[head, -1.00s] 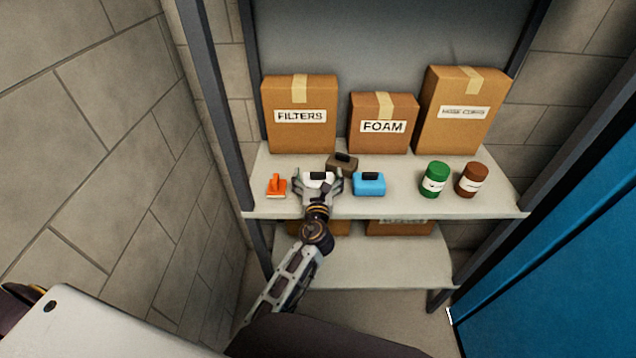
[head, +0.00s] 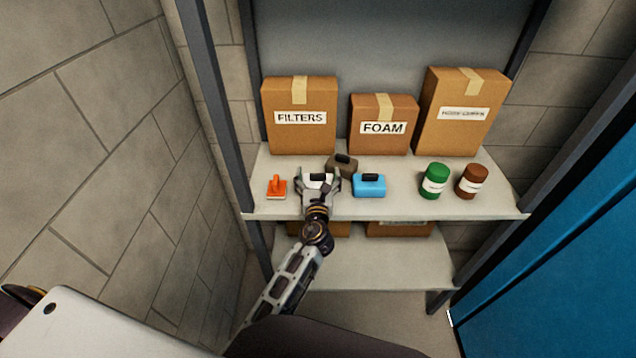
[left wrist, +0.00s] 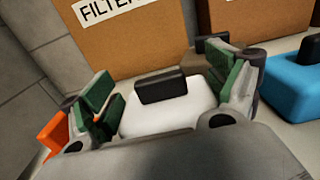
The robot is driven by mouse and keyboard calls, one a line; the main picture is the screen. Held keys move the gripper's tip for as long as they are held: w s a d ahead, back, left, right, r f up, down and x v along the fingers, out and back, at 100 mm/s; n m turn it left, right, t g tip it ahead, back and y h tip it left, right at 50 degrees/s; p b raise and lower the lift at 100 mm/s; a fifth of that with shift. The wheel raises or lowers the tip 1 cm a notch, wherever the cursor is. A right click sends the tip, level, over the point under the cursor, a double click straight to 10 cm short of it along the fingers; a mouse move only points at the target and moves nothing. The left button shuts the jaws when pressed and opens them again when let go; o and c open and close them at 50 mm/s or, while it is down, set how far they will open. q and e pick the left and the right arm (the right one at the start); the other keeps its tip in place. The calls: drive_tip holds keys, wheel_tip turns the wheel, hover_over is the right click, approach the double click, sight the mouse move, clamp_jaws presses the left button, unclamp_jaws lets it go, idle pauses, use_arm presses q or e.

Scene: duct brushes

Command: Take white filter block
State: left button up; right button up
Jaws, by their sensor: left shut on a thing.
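The white filter block (head: 318,184), with a black handle on top, sits on the upper shelf in the head view. My left gripper (head: 318,180) reaches in from the front and is shut on it, one finger on each side. In the left wrist view the white filter block (left wrist: 168,112) lies between the green-padded fingers of my left gripper (left wrist: 168,98), its black handle upright. Its front is partly hidden by the gripper body. It seems to rest at shelf height; I cannot tell if it is lifted. My right gripper is not in view.
An orange brush-like item (head: 276,188) is close left, a blue block (head: 369,186) close right, a brown block (head: 342,165) just behind. Green (head: 434,181) and brown (head: 472,181) canisters stand further right. Cartons line the back, including the FILTERS box (head: 299,135). Shelf between blue block and green canister is clear.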

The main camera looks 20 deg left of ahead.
sight(318, 174)
use_arm(q)
drive_tip(key=shift+r, duration=0.15)
wheel_tip(318, 174, up, 10)
drive_tip(key=shift+f+p, duration=0.1)
drive_tip(key=shift+p, duration=1.1)
